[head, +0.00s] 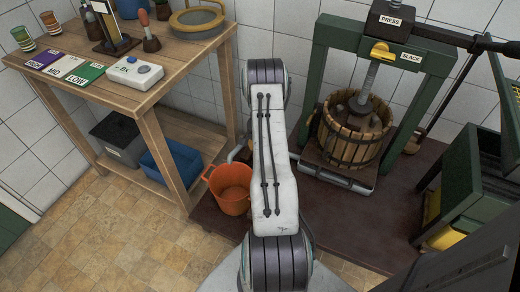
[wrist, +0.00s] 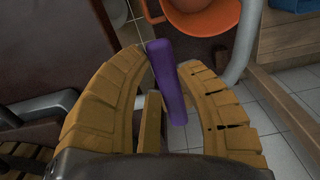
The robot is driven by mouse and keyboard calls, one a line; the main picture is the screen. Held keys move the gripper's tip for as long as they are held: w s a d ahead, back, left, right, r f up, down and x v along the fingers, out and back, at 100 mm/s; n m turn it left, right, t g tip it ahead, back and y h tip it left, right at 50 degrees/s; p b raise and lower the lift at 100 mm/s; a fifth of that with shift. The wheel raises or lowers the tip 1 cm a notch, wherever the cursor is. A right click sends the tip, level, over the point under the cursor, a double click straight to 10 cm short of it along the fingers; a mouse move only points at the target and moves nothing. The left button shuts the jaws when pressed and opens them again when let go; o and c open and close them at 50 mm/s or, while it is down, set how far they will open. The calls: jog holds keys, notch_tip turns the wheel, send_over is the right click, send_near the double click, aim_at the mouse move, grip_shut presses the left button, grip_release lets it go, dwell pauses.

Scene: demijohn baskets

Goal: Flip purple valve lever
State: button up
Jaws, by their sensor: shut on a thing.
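The purple valve lever (wrist: 172,95) is a slim bar between the two tan, ridged fingers of my gripper (wrist: 164,64) in the wrist view. The fingers are closed on it near their tips, and its upper end shows past them. The valve body is not clearly visible. In the head view my own white arm hides the gripper and the lever.
An orange bucket (head: 232,190) stands left of my arm; it also shows at the top of the wrist view (wrist: 205,18). A grey pipe (wrist: 245,45) curves beside it. A wooden basket press (head: 355,130) stands right and a wooden bench (head: 150,95) left. Tiled floor is open front left.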

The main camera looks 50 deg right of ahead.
grip_shut()
jog(key=shift+s, duration=0.1)
jog(key=shift+s+d+f+n+b, duration=0.1)
jog(key=shift+s+d+n+b, duration=0.85)
jog(key=shift+n, duration=1.7)
jog(key=shift+s+d+r+n+b, duration=0.1)
jog(key=shift+s+d+n+b, duration=0.2)
jog(key=shift+d+n+b, duration=1.8)
jog(key=shift+s+d+f+n+b, duration=0.1)
jog(key=shift+s+d+n+b, duration=0.45)
jog(key=shift+n, duration=2.7)
jog(key=shift+s+d, duration=0.1)
jog(key=o, duration=0.9)
grip_release()
jog(key=shift+c, duration=0.2)
